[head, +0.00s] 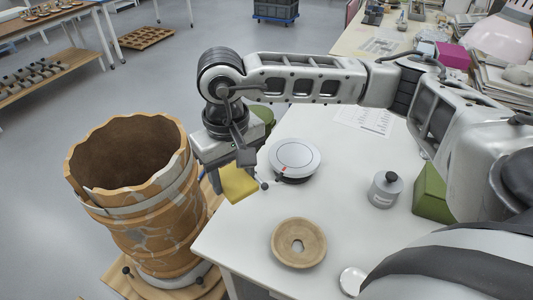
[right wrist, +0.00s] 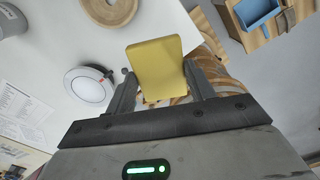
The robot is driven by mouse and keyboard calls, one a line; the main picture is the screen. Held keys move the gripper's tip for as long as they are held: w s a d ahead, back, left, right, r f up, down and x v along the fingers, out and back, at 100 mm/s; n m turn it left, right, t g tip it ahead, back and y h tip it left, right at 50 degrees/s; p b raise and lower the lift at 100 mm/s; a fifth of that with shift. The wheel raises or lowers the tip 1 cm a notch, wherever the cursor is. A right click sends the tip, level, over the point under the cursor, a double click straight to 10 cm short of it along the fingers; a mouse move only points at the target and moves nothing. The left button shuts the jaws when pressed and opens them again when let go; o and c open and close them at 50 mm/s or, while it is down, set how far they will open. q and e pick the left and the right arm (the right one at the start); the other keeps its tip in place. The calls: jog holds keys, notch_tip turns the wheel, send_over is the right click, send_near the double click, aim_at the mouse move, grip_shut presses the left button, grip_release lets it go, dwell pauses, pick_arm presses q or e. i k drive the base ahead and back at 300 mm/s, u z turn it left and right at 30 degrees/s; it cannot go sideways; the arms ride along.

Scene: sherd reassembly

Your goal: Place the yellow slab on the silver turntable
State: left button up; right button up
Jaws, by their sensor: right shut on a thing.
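The yellow slab (head: 239,183) is held between the fingers of my right gripper (head: 243,172), in the air by the table's left edge. In the right wrist view the slab (right wrist: 157,69) stands between the two fingers of the gripper (right wrist: 160,88). The silver turntable (head: 294,158) is a round disc with a dark base and a small red mark, on the white table just right of the slab. It also shows in the right wrist view (right wrist: 89,85), left of the gripper, with nothing on it. My left gripper is not in view.
A large cracked brown vessel (head: 150,215) stands left of the table. On the white table (head: 343,228) are a tan ring (head: 298,243), a grey jar (head: 385,189), a small round lid (head: 352,281) and a printed sheet (head: 368,119).

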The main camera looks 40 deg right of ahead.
aim_at(295, 154)
jog(key=u, duration=0.9)
jog(key=i, duration=0.35)
jog(key=z, duration=1.25)
